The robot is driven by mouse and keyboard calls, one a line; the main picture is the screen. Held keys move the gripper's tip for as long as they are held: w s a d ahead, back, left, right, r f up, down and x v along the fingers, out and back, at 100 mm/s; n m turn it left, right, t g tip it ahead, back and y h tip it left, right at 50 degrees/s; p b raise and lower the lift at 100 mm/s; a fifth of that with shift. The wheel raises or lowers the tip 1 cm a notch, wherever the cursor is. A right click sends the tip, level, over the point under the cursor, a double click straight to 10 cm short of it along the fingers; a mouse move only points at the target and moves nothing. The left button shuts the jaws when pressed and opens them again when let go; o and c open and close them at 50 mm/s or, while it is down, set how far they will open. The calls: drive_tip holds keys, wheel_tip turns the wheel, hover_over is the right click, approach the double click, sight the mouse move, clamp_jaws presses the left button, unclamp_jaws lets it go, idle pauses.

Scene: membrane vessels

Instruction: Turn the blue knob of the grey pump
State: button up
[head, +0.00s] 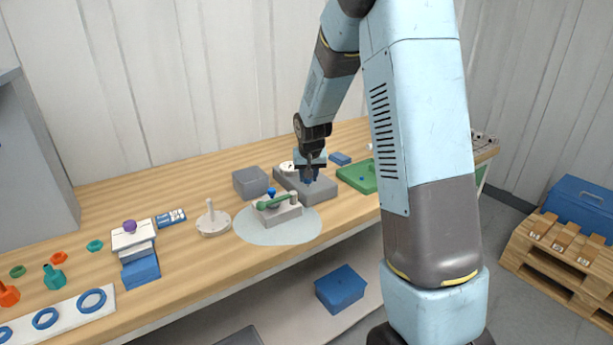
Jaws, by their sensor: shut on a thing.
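The grey pump (322,193) is a flat grey block on the wooden bench, with a pale round dial (287,168) on its far left part. My gripper (309,177) points straight down over the pump's top. It is shut on the blue knob (307,181), of which only a little blue shows between and below the dark fingers. The fingers hide most of the knob, so its turn angle cannot be told.
In front of the pump, a light block with a green lever (277,202) and a small blue top stands on a pale round mat (260,233). A grey box (250,183) is left of the pump. A green board (358,176) lies to the right, partly behind my arm.

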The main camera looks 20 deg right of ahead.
drive_tip(key=shift+w+d+n+y, duration=0.15)
drive_tip(key=shift+n+y, duration=0.1)
drive_tip(key=shift+n, duration=0.45)
drive_tip(key=shift+s+d+n+y, duration=0.1)
drive_tip(key=shift+n+y, duration=0.15)
drive_tip(key=shift+n, duration=0.45)
drive_tip(key=shift+a+r+n, duration=0.1)
drive_tip(key=shift+n, duration=0.2)
drive_tip(key=o, duration=1.1)
drive_tip(key=shift+c, duration=0.2)
drive_tip(key=v, duration=1.3)
drive_tip(key=shift+r, duration=0.25)
drive_tip(key=s+r, duration=0.3)
drive_tip(key=s, duration=0.7)
drive_tip(key=s+r+m, duration=0.1)
drive_tip(key=s+r, duration=0.2)
drive_tip(key=s, duration=0.8)
drive_tip(key=s+r+t, duration=0.1)
drive_tip(key=s+r, duration=0.2)
drive_tip(key=s, duration=0.8)
drive_tip(key=shift+a+m, duration=0.3)
drive_tip(key=shift+a, duration=0.05)
